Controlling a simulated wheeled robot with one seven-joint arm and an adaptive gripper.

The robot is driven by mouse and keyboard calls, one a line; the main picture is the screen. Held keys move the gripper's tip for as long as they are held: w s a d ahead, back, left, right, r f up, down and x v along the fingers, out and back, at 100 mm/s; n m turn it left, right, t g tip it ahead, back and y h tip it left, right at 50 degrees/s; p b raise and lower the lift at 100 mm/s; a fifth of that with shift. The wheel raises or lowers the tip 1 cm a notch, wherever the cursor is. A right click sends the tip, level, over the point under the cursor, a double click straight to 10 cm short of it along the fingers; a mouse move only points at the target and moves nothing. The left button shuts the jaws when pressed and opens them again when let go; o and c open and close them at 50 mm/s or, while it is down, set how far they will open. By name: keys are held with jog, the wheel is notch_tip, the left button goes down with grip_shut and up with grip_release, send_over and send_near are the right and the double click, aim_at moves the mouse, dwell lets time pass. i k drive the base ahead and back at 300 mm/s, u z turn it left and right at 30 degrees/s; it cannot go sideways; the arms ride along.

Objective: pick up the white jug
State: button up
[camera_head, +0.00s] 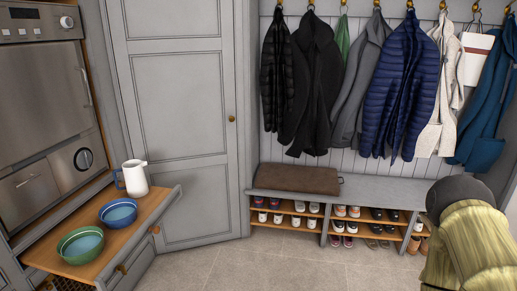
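The white jug (136,178) stands upright at the far end of a wooden pull-out surface (151,214) with a grey edge, at the left of the head view. My gripper is not in view.
A blue bowl (118,212) and a green bowl (80,245) stand nearer on the same surface. Built-in appliances (45,95) rise behind it. A bench (383,190) with shoes below stands right. A yellow-green form (468,245) fills the lower right. Floor between is clear.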

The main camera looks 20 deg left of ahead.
aim_at(137, 185)
jog(key=i, duration=1.8)
jog(key=u, duration=2.55)
